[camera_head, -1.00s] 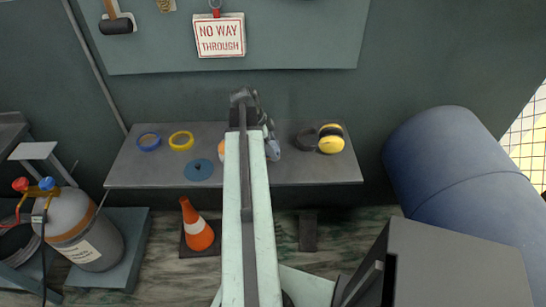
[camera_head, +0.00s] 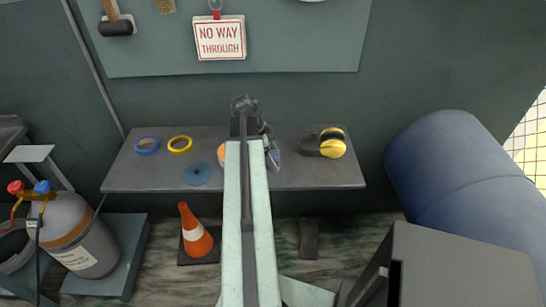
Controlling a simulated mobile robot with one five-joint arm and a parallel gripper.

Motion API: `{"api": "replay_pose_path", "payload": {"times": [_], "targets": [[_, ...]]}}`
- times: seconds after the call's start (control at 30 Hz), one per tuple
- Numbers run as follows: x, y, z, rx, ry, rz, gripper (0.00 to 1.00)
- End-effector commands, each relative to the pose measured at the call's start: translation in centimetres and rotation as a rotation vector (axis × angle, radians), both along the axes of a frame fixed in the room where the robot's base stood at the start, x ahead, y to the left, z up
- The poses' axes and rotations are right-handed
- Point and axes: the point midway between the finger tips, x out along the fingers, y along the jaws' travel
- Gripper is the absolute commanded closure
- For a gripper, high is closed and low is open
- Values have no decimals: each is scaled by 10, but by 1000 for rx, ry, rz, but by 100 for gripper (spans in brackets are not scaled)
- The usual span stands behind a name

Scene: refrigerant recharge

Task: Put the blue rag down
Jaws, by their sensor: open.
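A small blue-grey patch, which looks like the blue rag (camera_head: 273,157), shows just right of my arm on the grey shelf (camera_head: 320,178). Most of it is hidden behind my arm, and I cannot tell its full shape. My gripper (camera_head: 245,103) is at the far end of my arm, near the back edge of the shelf. It is open, though its fingers are small in the picture. I cannot tell whether it touches the rag.
A blue tape roll (camera_head: 147,145), a yellow tape roll (camera_head: 180,144) and a blue disc (camera_head: 197,174) lie on the shelf's left. Yellow ear muffs (camera_head: 333,147) lie on its right. An orange cone (camera_head: 196,233) stands below. A blue drum (camera_head: 460,165) is at right.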

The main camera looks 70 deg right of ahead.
Motion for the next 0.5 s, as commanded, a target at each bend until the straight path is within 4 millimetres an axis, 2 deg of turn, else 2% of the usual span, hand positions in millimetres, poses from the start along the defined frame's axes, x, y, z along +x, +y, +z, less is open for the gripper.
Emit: {"api": "replay_pose_path", "payload": {"times": [0.17,0.5], "targets": [[5,2,22,0,0,1,15],[31,12,95,0,0,1,15]]}}
